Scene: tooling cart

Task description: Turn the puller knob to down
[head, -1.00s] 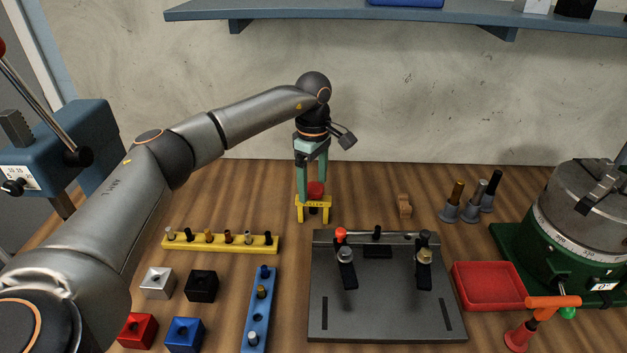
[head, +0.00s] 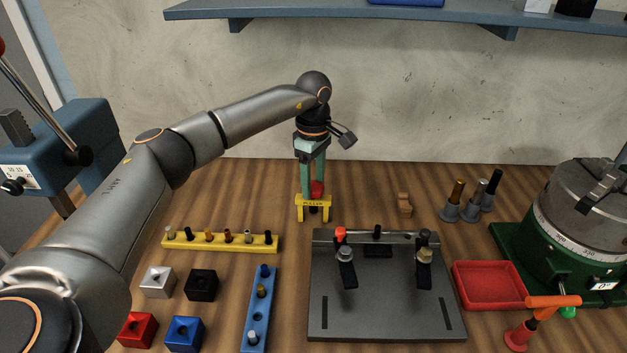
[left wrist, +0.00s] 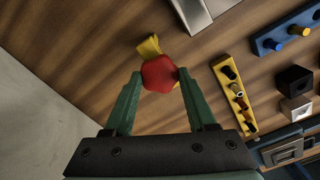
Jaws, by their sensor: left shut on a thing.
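The puller is a small yellow frame (head: 314,203) with a red knob (head: 317,189) on top, standing at the back of the bench. My left gripper (head: 313,186) reaches straight down from above, its two green fingers on either side of the red knob and shut on it. In the left wrist view the red knob (left wrist: 160,74) sits between the fingertips of the left gripper (left wrist: 158,77), with part of the yellow puller frame (left wrist: 149,46) showing beyond it. The lower part of the puller's screw is hard to make out. My right gripper is not in view.
A dark fixture plate (head: 385,305) lies right of the puller, with a red tray (head: 488,286) beside it. A yellow pin strip (head: 220,243) and a blue strip (head: 257,318) lie to the left. A small brown block (head: 404,206) stands right of the puller.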

